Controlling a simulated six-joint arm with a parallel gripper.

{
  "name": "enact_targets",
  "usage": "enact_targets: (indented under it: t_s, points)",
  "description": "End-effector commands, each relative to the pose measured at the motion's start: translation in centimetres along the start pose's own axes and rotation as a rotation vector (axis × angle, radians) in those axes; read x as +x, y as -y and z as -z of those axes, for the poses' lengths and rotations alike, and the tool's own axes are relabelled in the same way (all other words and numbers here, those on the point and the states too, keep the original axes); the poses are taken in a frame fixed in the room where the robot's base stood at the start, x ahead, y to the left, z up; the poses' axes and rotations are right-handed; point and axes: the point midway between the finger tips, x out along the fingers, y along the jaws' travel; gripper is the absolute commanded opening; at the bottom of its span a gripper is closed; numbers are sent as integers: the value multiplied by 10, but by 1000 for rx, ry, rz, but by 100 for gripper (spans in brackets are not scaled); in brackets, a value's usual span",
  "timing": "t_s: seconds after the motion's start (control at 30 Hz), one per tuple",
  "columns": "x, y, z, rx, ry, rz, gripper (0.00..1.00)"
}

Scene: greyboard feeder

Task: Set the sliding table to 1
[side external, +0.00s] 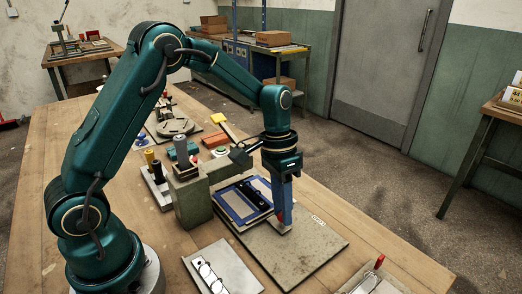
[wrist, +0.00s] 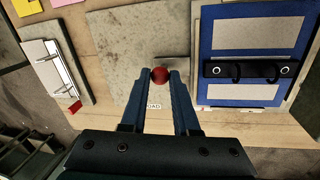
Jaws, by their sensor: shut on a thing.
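My gripper (side external: 282,222) points straight down at the right edge of the blue-framed panel (side external: 228,204). In the wrist view, its fingertips (wrist: 160,77) are closed around a round red knob (wrist: 160,74). I take the blue-framed panel, with grey areas and a black bar (wrist: 250,70) across it, to be the sliding table (wrist: 207,50). It lies just to the right of the fingers in the wrist view. The knob's link to it is partly hidden by the fingers. A grey base plate (side external: 305,250) lies beside it. No number marking is readable.
A small "LOAD" label (side external: 318,220) is on the bench beyond the plate. A grey-green block (side external: 190,200) stands left of the panel. Coloured pads and fixtures sit farther back.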

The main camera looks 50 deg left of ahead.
Motion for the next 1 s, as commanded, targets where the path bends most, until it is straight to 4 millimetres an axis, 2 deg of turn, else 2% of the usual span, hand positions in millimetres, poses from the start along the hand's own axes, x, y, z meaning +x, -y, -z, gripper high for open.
enact_targets:
  t_s: [0.07,0.1,0.13,0.17,0.5,0.8,1.0]
  points:
    - [-1,0,1,0,-3,0,0]
    - [-1,0,1,0,-3,0,41]
    - [-1,0,1,0,-3,0,52]
    - [-1,0,1,0,-3,0,59]
    - [-3,0,1,0,-2,0,59]
    - [-40,0,2,0,-7,1,59]
    - [-52,0,1,0,-3,1,59]
